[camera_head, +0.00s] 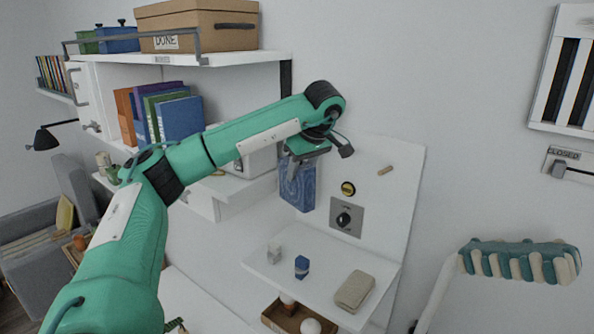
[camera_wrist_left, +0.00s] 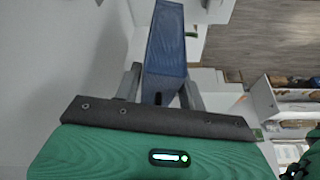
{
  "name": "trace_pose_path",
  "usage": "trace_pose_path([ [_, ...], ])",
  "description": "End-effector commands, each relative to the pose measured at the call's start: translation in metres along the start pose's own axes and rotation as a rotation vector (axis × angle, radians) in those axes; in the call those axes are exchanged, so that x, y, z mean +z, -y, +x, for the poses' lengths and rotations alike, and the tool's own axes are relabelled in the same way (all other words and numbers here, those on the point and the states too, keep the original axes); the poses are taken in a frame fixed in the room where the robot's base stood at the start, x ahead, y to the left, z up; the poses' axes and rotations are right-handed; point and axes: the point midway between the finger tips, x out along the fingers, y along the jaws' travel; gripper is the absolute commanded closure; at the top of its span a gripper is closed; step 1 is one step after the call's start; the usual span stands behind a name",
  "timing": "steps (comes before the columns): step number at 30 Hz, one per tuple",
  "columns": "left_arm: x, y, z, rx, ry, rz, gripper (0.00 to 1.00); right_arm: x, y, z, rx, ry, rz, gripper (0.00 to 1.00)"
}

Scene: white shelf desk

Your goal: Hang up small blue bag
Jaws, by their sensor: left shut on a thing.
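A small blue bag (camera_head: 297,188) hangs below my left gripper (camera_head: 300,160) in the head view, in front of the white back panel's left edge. In the left wrist view, the blue bag (camera_wrist_left: 166,45) extends out beyond the fingers of my left gripper (camera_wrist_left: 160,88), which is shut on its near end. A wooden peg (camera_head: 385,170) sticks out of the white panel (camera_head: 400,205), to the right of the bag and apart from it. My right gripper is not in view.
The panel carries a round black-and-yellow item (camera_head: 348,188) and a grey plate with a dial (camera_head: 346,217). A white shelf (camera_head: 325,282) below holds a small white block, a blue item (camera_head: 301,267) and a folded beige cloth (camera_head: 354,291). Bookshelves stand left.

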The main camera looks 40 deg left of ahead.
Motion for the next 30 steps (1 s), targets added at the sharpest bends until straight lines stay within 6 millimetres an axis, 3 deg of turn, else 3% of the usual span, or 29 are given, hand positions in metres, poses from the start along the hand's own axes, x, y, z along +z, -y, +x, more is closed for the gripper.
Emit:
trace_pose_path([
  [18,-0.007,-0.036,0.006,-0.001,0.002,0.0,0.84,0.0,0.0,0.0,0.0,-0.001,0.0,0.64],
  [30,-0.007,-0.046,0.016,-0.001,0.0,0.001,0.84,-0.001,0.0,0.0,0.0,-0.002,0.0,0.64],
])
